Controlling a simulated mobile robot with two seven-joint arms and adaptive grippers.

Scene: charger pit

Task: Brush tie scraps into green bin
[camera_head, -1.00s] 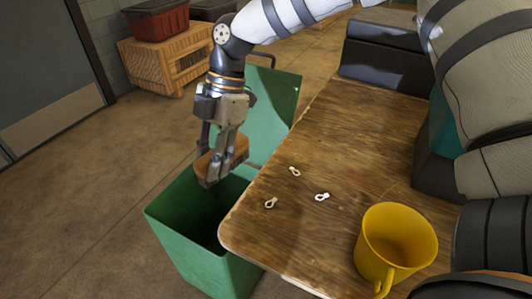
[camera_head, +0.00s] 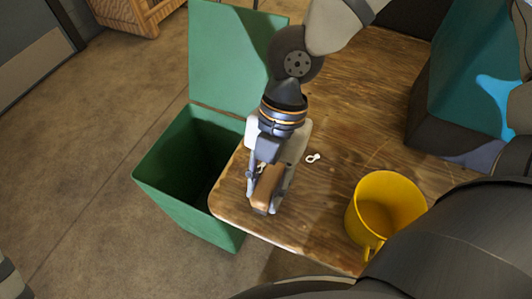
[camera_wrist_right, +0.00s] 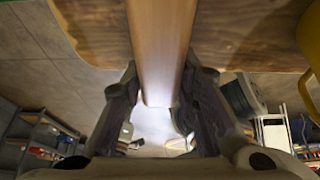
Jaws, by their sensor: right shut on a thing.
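My right gripper (camera_head: 266,198) is shut on a wooden brush (camera_head: 268,184) over the table's left corner. The brush fills the middle of the right wrist view (camera_wrist_right: 162,45) between the fingers. I cannot tell whether it touches the tabletop. One pale tie scrap (camera_head: 313,158) lies on the table just right of the gripper. A bit of another scrap (camera_head: 261,166) seems to show beside the fingers; any others are hidden by the gripper. The green bin (camera_head: 170,202) stands against the table's left edge with its lid open and a dark inside.
A yellow mug (camera_head: 385,212) stands on the wooden table (camera_head: 345,125) to the right of the brush. A wooden crate (camera_head: 128,14) is on the floor at the far left. Floor left of the bin is clear.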

